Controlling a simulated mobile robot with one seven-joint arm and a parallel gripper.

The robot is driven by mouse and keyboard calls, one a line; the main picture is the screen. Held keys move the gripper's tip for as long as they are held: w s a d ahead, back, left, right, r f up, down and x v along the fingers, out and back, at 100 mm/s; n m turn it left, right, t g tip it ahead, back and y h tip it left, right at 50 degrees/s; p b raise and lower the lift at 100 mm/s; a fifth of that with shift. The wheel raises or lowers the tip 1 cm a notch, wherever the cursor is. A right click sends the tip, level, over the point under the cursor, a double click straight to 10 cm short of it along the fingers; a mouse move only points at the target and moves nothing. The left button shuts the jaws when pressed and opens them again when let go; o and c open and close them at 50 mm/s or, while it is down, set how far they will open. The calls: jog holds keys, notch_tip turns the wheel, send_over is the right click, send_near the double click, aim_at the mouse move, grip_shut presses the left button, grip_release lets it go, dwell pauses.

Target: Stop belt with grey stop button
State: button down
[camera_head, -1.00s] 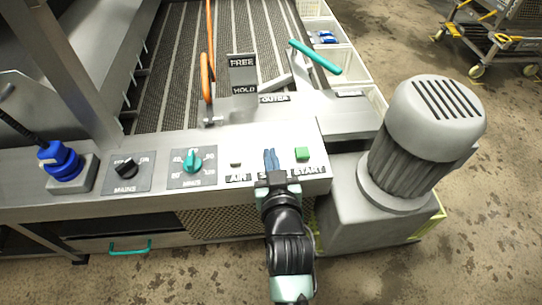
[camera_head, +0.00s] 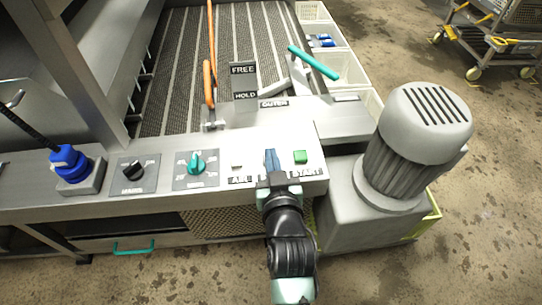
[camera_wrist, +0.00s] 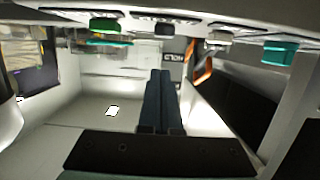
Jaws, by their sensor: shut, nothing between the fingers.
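The control panel (camera_head: 222,185) runs along the front of the belt machine. The green start button (camera_head: 300,157) sits on it above the START label, and the pale AIR button (camera_head: 237,167) is to the left. My gripper (camera_head: 271,153) is shut and empty, its dark blue fingers between these two buttons. They hide the stop button and most of its label in the head view. In the wrist view a grey button (camera_wrist: 165,28), apparently the stop button, lies just beyond my fingertips (camera_wrist: 161,72), beside the green button (camera_wrist: 105,25). Contact cannot be made out.
A teal timer knob (camera_head: 196,162), a black MAINS knob (camera_head: 133,171) and a blue plug (camera_head: 70,163) are farther left. A large grey motor (camera_head: 425,125) stands right of the panel. An orange handle (camera_head: 209,80) rises behind it, beside the FREE/HOLD plate (camera_head: 243,82).

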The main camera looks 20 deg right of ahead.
jog(key=v, duration=0.8)
jog(key=shift+s, duration=0.1)
dwell(0.6)
jog(key=w+a+r+n+t+y, duration=0.1)
jog(key=w+a+r+t, duration=0.1)
jog(key=r, duration=0.8)
jog(key=w+a+r+n+t, duration=0.1)
jog(key=w+a+r+t, duration=0.15)
jog(key=r, duration=0.65)
jog(key=w+a+r+t+y, duration=0.1)
jog(key=w+a+r+t, duration=0.1)
jog(key=r, duration=0.8)
jog(key=s+a+r+t+p, duration=0.2)
jog(key=s+r+p, duration=0.1)
jog(key=r, duration=0.8)
jog(key=s+a+r+t+y+p, duration=0.1)
jog(key=r+p, duration=0.4)
jog(key=r, duration=0.6)
jog(key=s+a+r+n+t+y+p, duration=0.1)
jog(key=s+a+r+t+p, duration=0.2)
jog(key=r, duration=0.8)
jog(key=shift+s+a+p, duration=0.65)
jog(key=shift+s+a, duration=0.05)
jog(key=shift+s, duration=0.15)
jog(key=shift+r, duration=0.15)
